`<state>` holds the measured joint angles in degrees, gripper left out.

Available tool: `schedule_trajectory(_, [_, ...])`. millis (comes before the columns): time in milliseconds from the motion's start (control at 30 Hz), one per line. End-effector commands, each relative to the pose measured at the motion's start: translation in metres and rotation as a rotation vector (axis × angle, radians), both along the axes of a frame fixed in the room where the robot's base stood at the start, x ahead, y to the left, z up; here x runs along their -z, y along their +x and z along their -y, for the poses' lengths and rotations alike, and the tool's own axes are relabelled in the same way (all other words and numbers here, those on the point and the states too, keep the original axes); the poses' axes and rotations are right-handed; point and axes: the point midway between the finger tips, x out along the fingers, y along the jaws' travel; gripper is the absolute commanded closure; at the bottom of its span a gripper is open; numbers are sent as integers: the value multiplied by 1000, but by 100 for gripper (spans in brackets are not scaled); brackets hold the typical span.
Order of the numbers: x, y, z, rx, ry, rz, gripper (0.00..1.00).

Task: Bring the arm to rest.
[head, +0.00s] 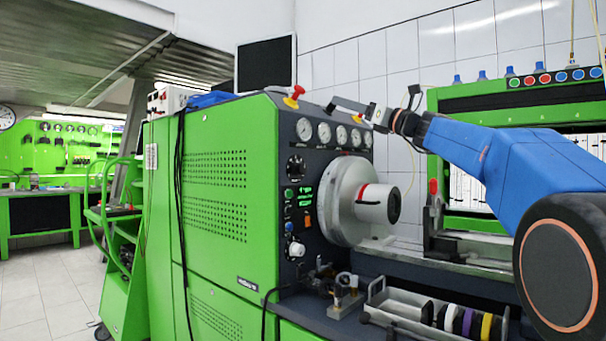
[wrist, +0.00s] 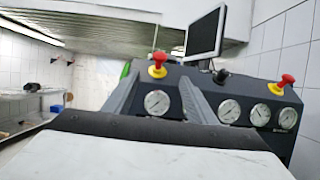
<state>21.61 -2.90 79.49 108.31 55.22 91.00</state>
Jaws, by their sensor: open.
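My gripper (head: 368,100) is at the end of my blue arm, raised in front of the upper right edge of the green pump testbench (head: 215,170). It is open and empty. In the wrist view its two grey fingers (wrist: 158,82) stand apart, with a pressure gauge (wrist: 157,103) and a red emergency knob (wrist: 158,60) showing between them in the background. The arm reaches in from the right of the head view, bent and held above the bench bed. I see no contact between the fingers and the bench, though their exact distance from it is unclear.
A monitor (head: 266,64) stands behind the bench top. Below the arm are the chuck drum (head: 375,204) and a tray (head: 398,319) of coloured rings. A green frame (head: 475,97) with several coloured knobs is behind the arm. Tiled floor (head: 45,300) is free at the left.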

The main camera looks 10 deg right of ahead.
Motion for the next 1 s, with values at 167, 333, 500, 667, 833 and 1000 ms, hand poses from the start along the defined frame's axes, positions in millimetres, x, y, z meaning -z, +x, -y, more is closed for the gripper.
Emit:
schedule_trajectory(167, [11, -3, -9, 9, -46, -5, 49])
schedule_trajectory(333, [69, -24, -47, 48, -302, -15, 49])
schedule_trajectory(500, [159, -62, -87, 58, -680, -6, 49])
schedule_trajectory(667, [244, -107, -112, 18, -1025, 33, 49])
schedule_trajectory(833, [333, -161, -124, -73, -1380, 105, 49])
schedule_trajectory(1000, [421, -220, -123, -214, -1716, 210, 49])
